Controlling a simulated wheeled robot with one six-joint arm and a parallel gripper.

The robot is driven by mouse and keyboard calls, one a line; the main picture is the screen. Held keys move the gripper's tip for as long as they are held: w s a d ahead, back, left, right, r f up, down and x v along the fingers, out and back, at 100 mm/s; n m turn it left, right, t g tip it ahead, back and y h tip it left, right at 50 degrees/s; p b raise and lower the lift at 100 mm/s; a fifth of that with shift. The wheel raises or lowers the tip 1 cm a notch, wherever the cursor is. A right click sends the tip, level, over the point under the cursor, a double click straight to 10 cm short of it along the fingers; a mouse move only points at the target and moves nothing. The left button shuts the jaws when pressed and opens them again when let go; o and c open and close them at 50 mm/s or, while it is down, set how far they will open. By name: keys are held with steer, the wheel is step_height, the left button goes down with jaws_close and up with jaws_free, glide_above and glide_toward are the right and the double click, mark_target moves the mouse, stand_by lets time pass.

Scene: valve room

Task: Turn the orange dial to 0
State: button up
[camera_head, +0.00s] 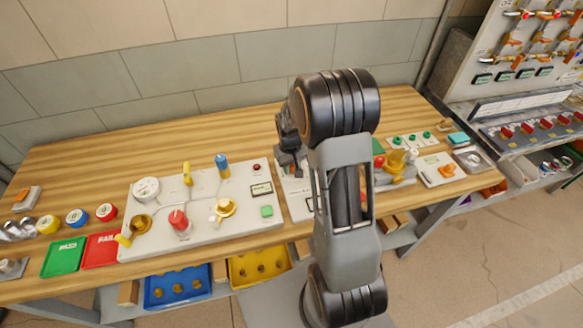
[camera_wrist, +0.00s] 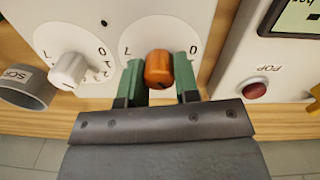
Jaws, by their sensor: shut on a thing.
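The orange dial (camera_wrist: 159,70) is in the middle of the wrist view, on a white panel with a round white scale plate. A 0 shows to the right of it and another mark to the left; the rest of the scale is hidden by my fingers. I cannot tell where its pointer stands. My gripper (camera_wrist: 160,82) is shut on the dial, one green finger on each side.
A white knob (camera_wrist: 69,69) with its own scale sits left of the dial. A grey cup (camera_wrist: 24,86) is further left, and a panel with a red button (camera_wrist: 256,90) is at the right. In the head view a valve board (camera_head: 245,235) stands left of my arm.

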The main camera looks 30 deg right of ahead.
mark_target(291, 166)
steer(key=n+b, duration=0.2)
steer(key=n, duration=0.5)
steer(key=n+b, duration=0.1)
steer(key=n, duration=0.5)
steer(key=shift+n, duration=0.4)
steer(key=shift+a, duration=0.1)
steer(key=o, duration=0.9)
steer(key=shift+r, duration=0.1)
steer(key=r, duration=1.3)
steer(key=shift+s+r+b, duration=0.2)
steer(key=shift+r+b, duration=0.15)
